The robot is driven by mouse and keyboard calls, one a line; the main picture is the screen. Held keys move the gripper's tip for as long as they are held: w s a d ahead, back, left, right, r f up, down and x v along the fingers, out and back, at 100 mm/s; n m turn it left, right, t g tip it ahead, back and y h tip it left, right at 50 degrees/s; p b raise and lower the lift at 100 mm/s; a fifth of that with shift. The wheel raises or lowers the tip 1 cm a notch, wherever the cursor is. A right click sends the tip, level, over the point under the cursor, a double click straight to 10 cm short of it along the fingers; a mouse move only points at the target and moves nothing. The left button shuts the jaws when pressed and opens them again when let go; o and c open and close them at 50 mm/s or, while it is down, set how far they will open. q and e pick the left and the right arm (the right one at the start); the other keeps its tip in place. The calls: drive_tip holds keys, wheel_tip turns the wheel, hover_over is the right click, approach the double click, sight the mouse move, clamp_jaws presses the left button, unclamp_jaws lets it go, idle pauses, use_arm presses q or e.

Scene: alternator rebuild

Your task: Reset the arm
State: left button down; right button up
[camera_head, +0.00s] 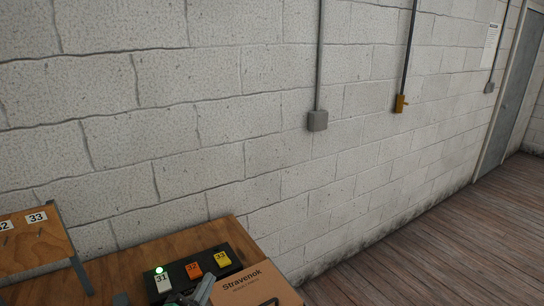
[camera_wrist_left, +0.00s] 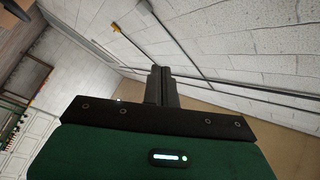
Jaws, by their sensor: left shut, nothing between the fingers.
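My left gripper (camera_head: 203,289) shows at the bottom edge of the head view, in front of the black box with numbered blocks; most of it is cut off by the frame. In the left wrist view my left gripper (camera_wrist_left: 161,72) has its two dark fingers together, with nothing between them. The fingers point toward the pale block wall and a brown surface. Whether the gripper touches the box cannot be told. My right gripper is in neither view.
A wooden bench (camera_head: 125,272) carries a black box (camera_head: 243,243) with blocks 31, 32 and 33, a cardboard carton (camera_head: 262,285) and a wooden stand (camera_head: 35,245) at left. The block wall (camera_head: 250,120) rises behind. Bare plank floor (camera_head: 440,250) lies to the right.

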use_arm(q)
drive_tip(key=s+a+f+n+g+y, duration=0.65)
drive_tip(key=s+a+f+n, duration=0.2)
drive_tip(key=f, duration=0.25)
drive_tip(key=s+f+n+g, duration=0.2)
drive_tip(key=s+f+g, duration=0.25)
drive_tip(key=s, duration=0.55)
drive_tip(key=s+f+n+g, duration=0.1)
drive_tip(key=s+f+g, duration=0.3)
drive_tip(key=s, duration=0.5)
wheel_tip(320, 180, down, 30)
drive_tip(key=r+g+b, duration=0.1)
drive_tip(key=g, duration=0.1)
drive_tip(key=s+a+f+g, duration=0.1)
drive_tip(key=s+a+f, duration=0.2)
drive_tip(key=s+f, duration=1.6)
wheel_tip(320, 180, down, 3)
drive_tip(key=shift+s+f+h+b, duration=0.15)
drive_tip(key=shift+s+h+b, duration=0.05)
drive_tip(key=shift+h+b, duration=0.2)
